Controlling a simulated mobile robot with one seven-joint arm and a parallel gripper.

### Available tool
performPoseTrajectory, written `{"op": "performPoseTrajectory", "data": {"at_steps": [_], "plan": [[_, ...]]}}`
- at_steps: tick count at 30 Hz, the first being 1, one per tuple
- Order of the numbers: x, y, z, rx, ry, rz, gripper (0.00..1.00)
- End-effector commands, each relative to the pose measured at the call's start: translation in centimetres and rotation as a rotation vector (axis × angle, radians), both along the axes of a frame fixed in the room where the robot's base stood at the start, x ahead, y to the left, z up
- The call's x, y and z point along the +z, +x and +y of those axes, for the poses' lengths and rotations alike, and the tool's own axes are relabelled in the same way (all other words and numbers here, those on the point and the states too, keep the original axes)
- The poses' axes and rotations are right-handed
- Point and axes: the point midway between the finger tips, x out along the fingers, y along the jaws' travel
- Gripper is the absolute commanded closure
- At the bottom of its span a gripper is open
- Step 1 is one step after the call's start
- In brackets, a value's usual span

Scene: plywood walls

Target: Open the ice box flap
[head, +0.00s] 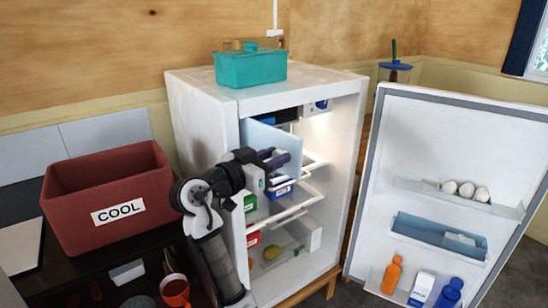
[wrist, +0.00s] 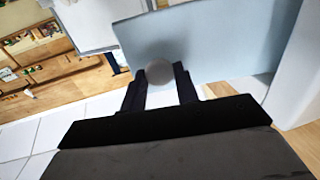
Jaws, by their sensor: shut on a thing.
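The ice box flap (head: 262,134) is a pale blue panel in the upper part of the open fridge. It stands out at an angle, and part of the dark ice box opening (head: 285,116) shows behind and above it. In the wrist view the flap (wrist: 215,40) fills the upper middle and carries a round grey knob (wrist: 159,72). My gripper (head: 282,163) reaches in from the left in front of the flap. In the wrist view my gripper (wrist: 159,80) has its dark fingers shut on the knob, one on each side.
The fridge door (head: 440,135) stands wide open at right, holding eggs and bottles. Shelves with boxes lie below my gripper. A teal pot (head: 250,70) sits on the fridge. A red bin (head: 110,195) labelled COOL and an orange mug (head: 175,292) are at left.

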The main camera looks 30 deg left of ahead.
Motion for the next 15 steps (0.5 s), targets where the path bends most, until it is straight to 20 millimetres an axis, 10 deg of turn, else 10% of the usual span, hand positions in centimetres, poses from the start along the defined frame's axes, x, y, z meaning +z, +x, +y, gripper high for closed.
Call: {"op": "performPoseTrajectory", "data": {"at_steps": [1, 2, 6, 15], "plan": [[-0.04, 0.02, -0.03, -0.001, -0.001, 0.001, 1.0], [-0.04, 0.02, -0.03, -0.001, -0.001, 0.001, 0.67], [-0.04, 0.02, -0.03, 0.0, -0.001, 0.001, 0.49], [-0.06, -0.11, 0.04, 0.001, -0.001, 0.0, 0.49]]}}
